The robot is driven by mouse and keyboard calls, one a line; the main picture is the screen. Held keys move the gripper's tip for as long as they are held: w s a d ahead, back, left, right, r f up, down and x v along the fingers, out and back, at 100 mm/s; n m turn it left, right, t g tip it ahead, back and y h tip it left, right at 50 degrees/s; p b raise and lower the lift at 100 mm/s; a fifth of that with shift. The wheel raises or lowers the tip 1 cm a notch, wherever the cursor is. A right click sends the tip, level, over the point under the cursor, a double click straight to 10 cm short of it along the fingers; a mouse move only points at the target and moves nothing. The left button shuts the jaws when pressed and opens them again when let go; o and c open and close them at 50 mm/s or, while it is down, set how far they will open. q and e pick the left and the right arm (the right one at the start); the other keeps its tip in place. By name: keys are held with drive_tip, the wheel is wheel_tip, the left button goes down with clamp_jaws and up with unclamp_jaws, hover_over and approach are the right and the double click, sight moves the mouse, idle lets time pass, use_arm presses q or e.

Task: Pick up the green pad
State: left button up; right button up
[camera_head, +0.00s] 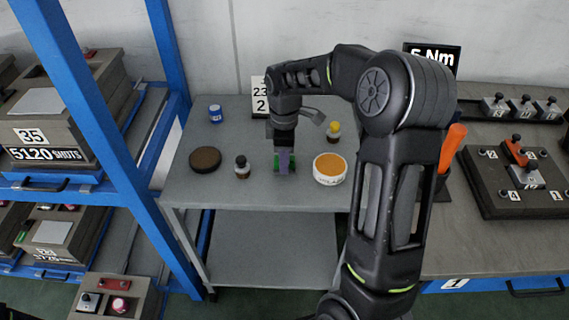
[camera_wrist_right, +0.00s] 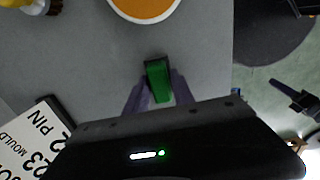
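The green pad (camera_wrist_right: 158,82) is a small green block with a dark end. In the right wrist view it sits between the two fingers of my right gripper (camera_wrist_right: 160,84), which appear to touch it on both sides. That finger hides much of the pad (camera_head: 277,161). I cannot tell whether the pad touches the table top. My left gripper is not in view.
On the grey table (camera_head: 225,185) stand a dark round disc (camera_head: 205,159), a small dark-capped bottle (camera_head: 242,167), a blue jar (camera_head: 215,114), a yellow-capped bottle (camera_head: 333,131) and a white tub with orange contents (camera_head: 329,169). A number sign (camera_head: 260,97) stands behind. The front left is clear.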

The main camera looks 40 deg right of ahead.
clamp_jaws()
idle(0.3)
wheel_tip(320, 180, up, 10)
drive_tip(key=shift+r, duration=0.1)
idle(0.4)
idle(0.4)
drive_tip(key=shift+c, duration=1.1)
unclamp_jaws()
clamp_jaws()
